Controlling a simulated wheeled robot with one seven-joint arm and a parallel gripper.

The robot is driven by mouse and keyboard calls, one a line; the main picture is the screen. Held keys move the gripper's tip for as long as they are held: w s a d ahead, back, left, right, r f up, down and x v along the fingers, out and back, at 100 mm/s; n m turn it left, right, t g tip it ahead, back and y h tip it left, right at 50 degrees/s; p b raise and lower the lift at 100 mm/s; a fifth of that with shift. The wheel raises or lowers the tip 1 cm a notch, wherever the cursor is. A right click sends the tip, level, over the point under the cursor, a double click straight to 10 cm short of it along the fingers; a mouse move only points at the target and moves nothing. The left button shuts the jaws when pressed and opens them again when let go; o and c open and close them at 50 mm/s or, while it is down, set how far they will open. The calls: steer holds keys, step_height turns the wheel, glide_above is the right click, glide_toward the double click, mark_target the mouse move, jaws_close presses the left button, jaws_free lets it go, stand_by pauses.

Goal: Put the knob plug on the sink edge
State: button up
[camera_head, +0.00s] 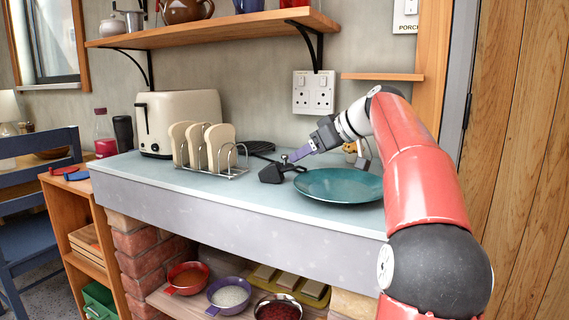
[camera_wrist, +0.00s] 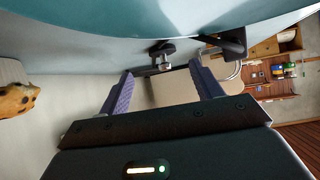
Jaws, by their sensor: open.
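My gripper (camera_head: 298,154) is low over the pale worktop (camera_head: 160,182), its purple fingers pointing left in the head view. In the wrist view my gripper (camera_wrist: 162,86) is open, with nothing held between the fingertips. A small dark knob with a metallic stem, apparently the knob plug (camera_wrist: 162,50), appears just beyond the fingertips, between their lines. In the head view what seems to be the same knob plug (camera_head: 285,158) is small and partly hidden near the fingertips. I cannot tell whether a finger touches it. No sink edge can be made out.
A teal plate (camera_head: 325,188) lies right of the fingertips; a black wedge-like object (camera_head: 270,174) sits close left. A toast rack (camera_head: 228,172) with bread and a cream toaster (camera_head: 180,120) stand further left. A wooden shelf (camera_head: 220,27) hangs above.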

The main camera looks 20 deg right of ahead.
mark_target(291, 166)
steer(key=x, duration=0.6)
steer(key=shift+a+r, duration=0.2)
steer(key=shift+a, duration=0.05)
steer(key=c, duration=1.1)
